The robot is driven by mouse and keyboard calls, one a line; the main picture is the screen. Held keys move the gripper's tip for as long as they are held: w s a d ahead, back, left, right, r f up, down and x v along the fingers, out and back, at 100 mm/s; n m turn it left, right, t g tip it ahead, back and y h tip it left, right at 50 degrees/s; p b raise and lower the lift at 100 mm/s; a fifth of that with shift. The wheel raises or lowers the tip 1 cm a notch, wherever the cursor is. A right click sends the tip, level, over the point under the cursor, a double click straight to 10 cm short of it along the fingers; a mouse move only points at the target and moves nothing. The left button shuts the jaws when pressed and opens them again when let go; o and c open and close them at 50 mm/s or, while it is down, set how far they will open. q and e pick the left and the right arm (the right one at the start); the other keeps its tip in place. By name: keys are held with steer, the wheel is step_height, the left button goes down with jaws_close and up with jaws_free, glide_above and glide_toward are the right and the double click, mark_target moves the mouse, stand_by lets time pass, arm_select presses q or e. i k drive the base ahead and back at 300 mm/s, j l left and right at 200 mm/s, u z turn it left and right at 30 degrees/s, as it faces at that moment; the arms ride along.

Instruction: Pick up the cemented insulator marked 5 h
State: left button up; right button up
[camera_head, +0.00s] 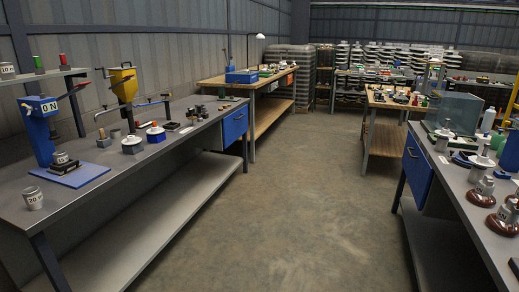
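Several insulators with metal caps stand on the right bench (440,172). Two have brown discs, a farther one (482,192) and a nearer one (504,217) close to the right picture edge. White-disc ones stand farther back, one at the left (443,138) and one at the right (482,160). Small pale labels show on some caps, but they are too small to read, so I cannot tell which is marked 5 h. Neither of my grippers is in view.
The left bench (120,165) carries a blue press (40,128), a yellow hopper device (124,84), a labelled grey cup (33,198) and white-disc pieces. A clear box (455,110) stands on the right bench. The concrete floor (290,200) between the benches is free.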

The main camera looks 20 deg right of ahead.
mark_target(481, 162)
steer(key=i+l+z, duration=0.1)
steer(key=i+z, duration=1.2)
steer(key=i, duration=0.4)
steer(key=i+j+z, duration=0.2)
steer(key=i, duration=0.45)
